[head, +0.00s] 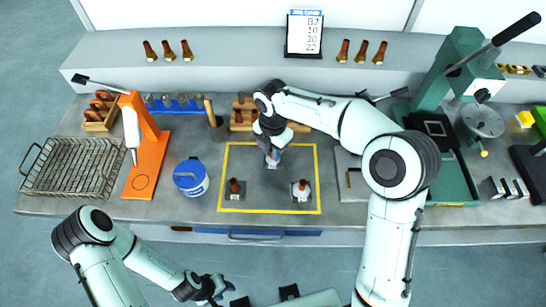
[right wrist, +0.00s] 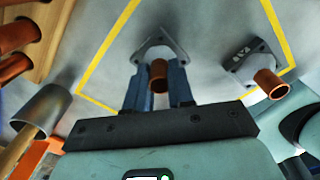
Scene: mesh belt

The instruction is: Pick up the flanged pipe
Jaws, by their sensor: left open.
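Flanged pipes with copper-coloured tubes on grey flanges stand inside a yellow-outlined square on the bench. A second flanged pipe (head: 235,189) stands at the front left and a third flanged pipe (head: 301,191) at the front right. My left gripper (head: 215,290) is open and empty, in front of the bench.
A blue tub (head: 191,178) and an orange stand (head: 145,150) are left of the square, with a wire basket (head: 72,167) beyond. A green press (head: 447,75) stands at the right. Wooden racks and a mallet are close behind the square.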

